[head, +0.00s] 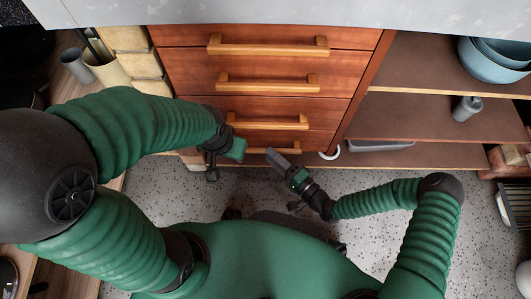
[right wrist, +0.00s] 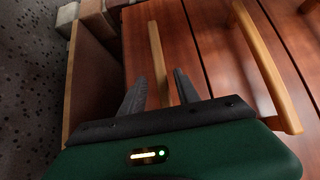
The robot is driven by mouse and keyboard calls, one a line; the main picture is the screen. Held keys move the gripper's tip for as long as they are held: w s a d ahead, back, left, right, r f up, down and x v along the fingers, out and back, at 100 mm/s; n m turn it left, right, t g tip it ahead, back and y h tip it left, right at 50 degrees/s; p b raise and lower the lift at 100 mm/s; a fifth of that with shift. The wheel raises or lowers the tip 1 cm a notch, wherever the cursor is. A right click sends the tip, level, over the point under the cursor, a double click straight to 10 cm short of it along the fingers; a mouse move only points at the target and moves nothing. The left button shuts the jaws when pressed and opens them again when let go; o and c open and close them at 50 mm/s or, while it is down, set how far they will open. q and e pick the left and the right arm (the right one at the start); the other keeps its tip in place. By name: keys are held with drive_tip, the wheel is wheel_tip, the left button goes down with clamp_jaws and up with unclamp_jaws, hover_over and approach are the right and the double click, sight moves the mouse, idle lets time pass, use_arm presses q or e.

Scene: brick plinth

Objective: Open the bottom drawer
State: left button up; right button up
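The bottom drawer is the lowest of several reddish wooden drawers in the cabinet, and it looks closed. Its light wooden bar handle (head: 276,149) is partly hidden by my grippers in the head view. My right gripper (head: 275,157) is at this handle. In the right wrist view its two dark fingers (right wrist: 160,82) stand apart, one on each side of the bottom handle (right wrist: 155,45), with gaps showing. My left gripper (head: 236,152) is at the left end of the same handle; its finger opening is not clear.
The handle above (head: 267,121) is close over both grippers. Open shelves (head: 430,115) to the right hold blue bowls (head: 492,62) and a grey cup (head: 467,107). Brick blocks (head: 140,64) stand left of the cabinet. Speckled floor (head: 375,180) is clear in front.

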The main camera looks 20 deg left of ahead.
drive_tip(key=shift+b+x, duration=0.45)
drive_tip(key=shift+x, duration=1.25)
clamp_jaws()
drive_tip(key=shift+d+f, duration=0.1)
